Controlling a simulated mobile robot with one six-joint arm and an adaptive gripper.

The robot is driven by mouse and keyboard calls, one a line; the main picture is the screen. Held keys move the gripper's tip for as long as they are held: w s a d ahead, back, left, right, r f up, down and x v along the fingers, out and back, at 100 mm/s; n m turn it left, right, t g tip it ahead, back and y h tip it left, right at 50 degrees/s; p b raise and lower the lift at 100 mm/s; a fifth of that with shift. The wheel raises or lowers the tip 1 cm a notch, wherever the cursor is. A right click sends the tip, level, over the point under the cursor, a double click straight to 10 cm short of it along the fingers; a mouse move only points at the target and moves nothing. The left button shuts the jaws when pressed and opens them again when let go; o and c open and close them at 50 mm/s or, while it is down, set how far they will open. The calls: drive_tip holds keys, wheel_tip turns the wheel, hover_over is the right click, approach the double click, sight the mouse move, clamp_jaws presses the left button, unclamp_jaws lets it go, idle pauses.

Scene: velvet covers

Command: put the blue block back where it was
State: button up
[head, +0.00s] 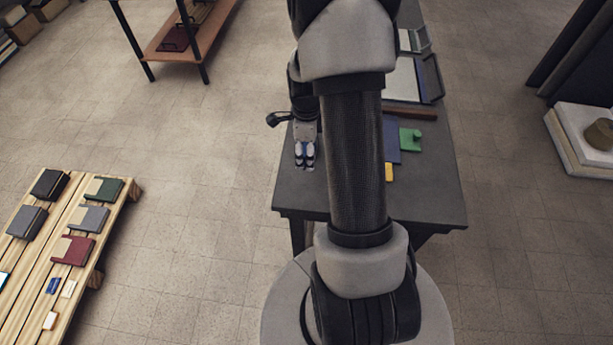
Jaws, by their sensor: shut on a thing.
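My gripper (305,162) points down over the left part of the dark table (430,197). It is shut on a small blue thing, which looks like the blue block (304,149); only slivers of blue show between the fingers. I cannot tell whether the block touches the tabletop. A flat blue piece (391,135) lies on the table right of my arm, partly hidden by it. Another small blue piece (54,286) lies on the wooden pallet at the lower left.
A green block (411,139) and a yellow block (389,172) are on the table, right of my arm. Trays (431,78) stand at its far end. The pallet (98,250) holds several covers and small pieces. My arm hides the table's middle. Floor is clear between pallet and table.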

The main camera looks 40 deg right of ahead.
wheel_tip(320, 180, down, 11)
drive_tip(key=b, duration=0.2)
drive_tip(key=shift+b, duration=0.3)
drive_tip(key=shift+f, duration=0.2)
drive_tip(key=o, duration=0.9)
drive_tip(key=shift+o, duration=0.2)
